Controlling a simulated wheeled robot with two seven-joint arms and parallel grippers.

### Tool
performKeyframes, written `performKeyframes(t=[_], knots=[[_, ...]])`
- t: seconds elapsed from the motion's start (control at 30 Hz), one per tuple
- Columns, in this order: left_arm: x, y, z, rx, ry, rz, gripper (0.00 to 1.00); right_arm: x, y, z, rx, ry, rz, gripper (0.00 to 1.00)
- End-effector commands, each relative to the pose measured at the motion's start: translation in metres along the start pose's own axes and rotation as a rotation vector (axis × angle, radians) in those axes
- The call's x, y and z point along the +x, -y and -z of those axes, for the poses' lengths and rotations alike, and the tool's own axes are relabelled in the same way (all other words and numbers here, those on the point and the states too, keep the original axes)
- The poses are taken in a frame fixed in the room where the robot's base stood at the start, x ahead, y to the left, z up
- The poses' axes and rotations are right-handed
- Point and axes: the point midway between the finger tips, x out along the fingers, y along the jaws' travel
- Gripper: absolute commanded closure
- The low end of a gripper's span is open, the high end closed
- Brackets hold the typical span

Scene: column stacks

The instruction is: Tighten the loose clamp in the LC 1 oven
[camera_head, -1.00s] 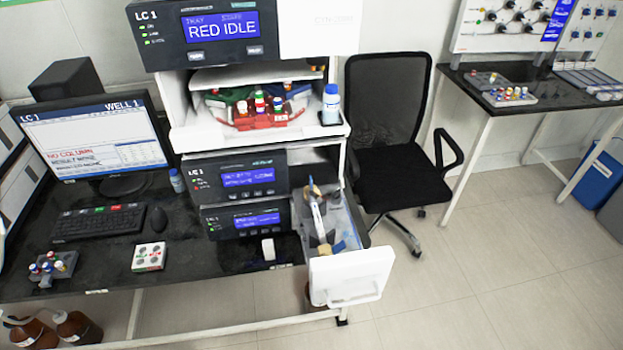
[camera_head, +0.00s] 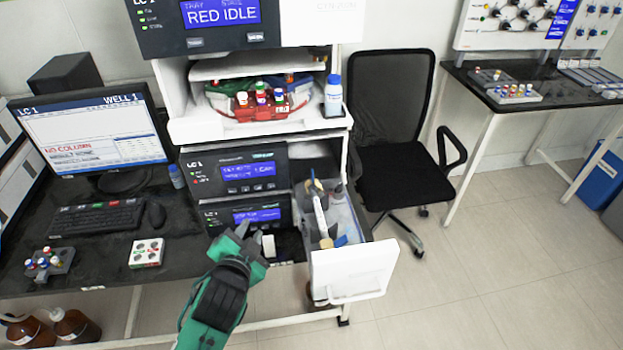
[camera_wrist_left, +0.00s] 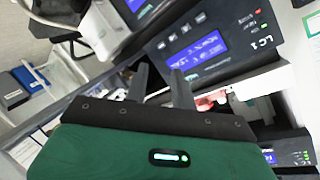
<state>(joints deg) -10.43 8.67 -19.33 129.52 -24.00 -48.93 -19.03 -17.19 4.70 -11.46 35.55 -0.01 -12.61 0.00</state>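The open drawer (camera_head: 352,272) of the lower LC 1 unit (camera_head: 247,213) sticks out, with a white front and a pale inside. I cannot tell which part is the loose clamp. My green left gripper (camera_head: 257,236) is in front of the unit, left of the drawer and apart from its parts. In the left wrist view its dark fingers (camera_wrist_left: 160,77) are spread, with nothing visible between them. My right gripper is out of view.
Above stands an open bay with a red vial carousel (camera_head: 262,112) and a blue-capped bottle (camera_head: 333,95). A monitor (camera_head: 90,135), keyboard (camera_head: 98,217) and vial rack (camera_head: 49,263) are left. A black chair (camera_head: 400,160) stands right of the drawer. Floor in front is clear.

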Motion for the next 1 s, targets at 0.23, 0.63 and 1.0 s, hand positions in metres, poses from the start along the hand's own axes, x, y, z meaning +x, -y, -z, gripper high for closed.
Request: performKeyframes(t=[0.23,0.63,1.0], knots=[[-0.005,0.064,0.174,0.491,-0.513,0.417,0.74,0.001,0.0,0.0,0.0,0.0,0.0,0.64],[-0.099,0.01,0.358,1.396,-1.231,1.165,0.74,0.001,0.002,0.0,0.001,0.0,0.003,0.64],[-0.098,-0.101,0.349,-1.864,1.524,-1.447,0.74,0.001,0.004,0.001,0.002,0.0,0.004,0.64]])
